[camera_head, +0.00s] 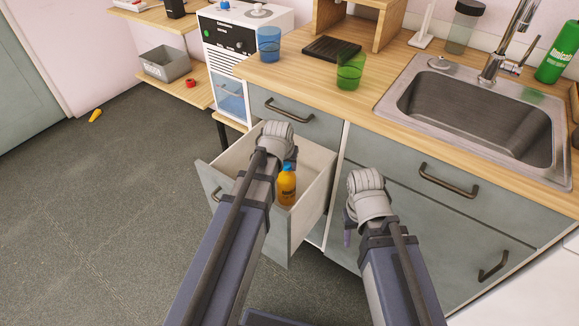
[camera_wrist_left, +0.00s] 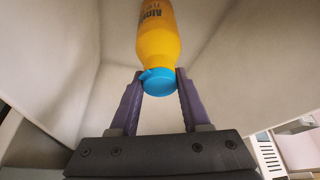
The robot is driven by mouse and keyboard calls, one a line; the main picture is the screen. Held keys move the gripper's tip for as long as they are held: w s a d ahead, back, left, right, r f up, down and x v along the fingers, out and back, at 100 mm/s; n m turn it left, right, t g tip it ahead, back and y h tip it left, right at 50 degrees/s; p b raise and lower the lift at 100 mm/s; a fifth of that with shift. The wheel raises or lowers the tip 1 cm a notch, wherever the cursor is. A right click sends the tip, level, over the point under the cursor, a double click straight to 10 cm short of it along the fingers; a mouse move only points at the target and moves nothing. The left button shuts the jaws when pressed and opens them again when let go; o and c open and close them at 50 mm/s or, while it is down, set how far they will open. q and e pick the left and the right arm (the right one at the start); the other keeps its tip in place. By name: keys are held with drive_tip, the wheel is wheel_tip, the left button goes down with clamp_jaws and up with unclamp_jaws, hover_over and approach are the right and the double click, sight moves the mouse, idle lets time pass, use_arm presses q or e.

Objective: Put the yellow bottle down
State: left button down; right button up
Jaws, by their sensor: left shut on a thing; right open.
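The yellow bottle (camera_head: 287,188) has a blue cap and appears within the open drawer (camera_head: 292,238), near its right side. In the left wrist view the bottle (camera_wrist_left: 158,40) runs from the fingertips to the top edge, with its far end cut off. My left gripper (camera_wrist_left: 158,82) is shut on it at the blue cap. In the head view my left wrist and arm hide the fingers and part of the drawer. I cannot tell whether the bottle touches the drawer floor. My right gripper (camera_head: 349,232) is open and mostly hidden below its wrist, in front of the cabinet.
A wooden counter (camera_head: 300,77) above the drawer bears a blue cup (camera_head: 269,45), a green cup (camera_head: 350,70) and a dark rack (camera_head: 331,48). A sink (camera_head: 470,108) is at the right. A grey bin (camera_head: 166,64) sits on a low shelf. The floor at left is mostly clear.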

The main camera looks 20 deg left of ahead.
use_arm(q)
drive_tip(key=shift+w+a+f+b, duration=0.1)
drive_tip(key=shift+w+f+b, duration=0.1)
drive_tip(key=shift+w+f, duration=0.3)
drive_tip(key=shift+w+f+b, duration=0.15)
drive_tip(key=shift+w+b, duration=0.05)
drive_tip(key=shift+w, duration=0.5)
drive_tip(key=w+f+b, duration=0.2)
drive_tip(key=w, duration=0.1)
drive_tip(key=shift+w+a+f, duration=0.1)
drive_tip(key=shift+w+f, duration=0.05)
drive_tip(key=shift+f+b, duration=0.15)
drive_tip(key=shift+b, duration=0.15)
drive_tip(key=shift+c, duration=1.8)
unclamp_jaws()
